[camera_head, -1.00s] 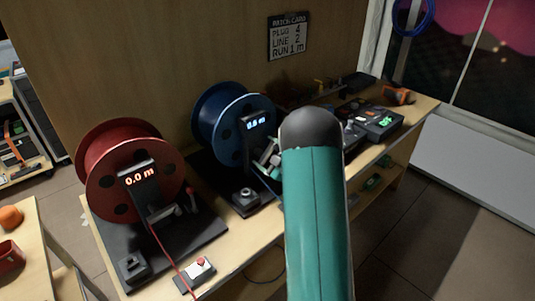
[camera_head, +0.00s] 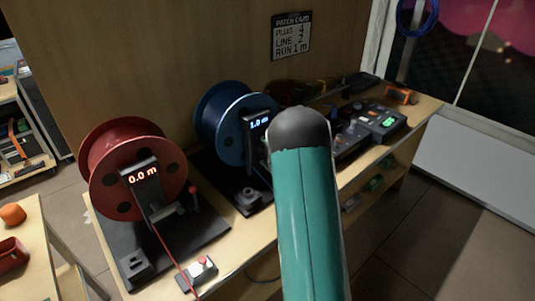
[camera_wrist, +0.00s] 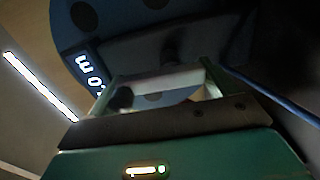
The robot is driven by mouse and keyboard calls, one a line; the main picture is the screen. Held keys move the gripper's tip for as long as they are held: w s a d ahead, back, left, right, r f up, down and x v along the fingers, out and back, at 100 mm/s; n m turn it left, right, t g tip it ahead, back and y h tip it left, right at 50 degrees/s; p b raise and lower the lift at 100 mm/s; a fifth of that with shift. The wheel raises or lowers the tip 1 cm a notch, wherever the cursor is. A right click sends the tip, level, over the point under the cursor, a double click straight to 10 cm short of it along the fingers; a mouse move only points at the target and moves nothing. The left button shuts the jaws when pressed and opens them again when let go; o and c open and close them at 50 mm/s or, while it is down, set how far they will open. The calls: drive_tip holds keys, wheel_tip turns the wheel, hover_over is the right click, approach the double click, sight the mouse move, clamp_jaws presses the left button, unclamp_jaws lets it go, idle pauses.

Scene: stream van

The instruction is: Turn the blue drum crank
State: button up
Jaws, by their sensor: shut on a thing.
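The blue drum (camera_head: 212,125) stands on its dark base on the bench in the head view. Its post display (camera_head: 259,122) appears to read 1.0 m. My green arm covers the crank and my gripper in that view. In the wrist view, the drum's blue face (camera_wrist: 125,15) fills the top and its display (camera_wrist: 88,68) shows tilted at left. My gripper (camera_wrist: 162,82) is there close in front of the drum, its fingers closed in on the crank, which is mostly hidden and dim. A blue line (camera_wrist: 270,92) runs off to the right.
A red drum (camera_head: 120,165) reading 0.0 m stands to the left, with a red-button box (camera_head: 200,270) in front. Control boxes (camera_head: 380,120) fill the bench to the right. A patch card (camera_head: 291,36) on the wall reads RUN 1 m.

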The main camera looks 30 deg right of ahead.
drive_tip(key=shift+f, duration=0.1)
idle(0.4)
drive_tip(key=o, duration=0.8)
drive_tip(key=shift+o, duration=0.2)
drive_tip(key=shift+s, duration=0.1)
drive_tip(key=s+d, duration=0.2)
drive_tip(key=s, duration=1.1)
drive_tip(key=shift+s, duration=0.25)
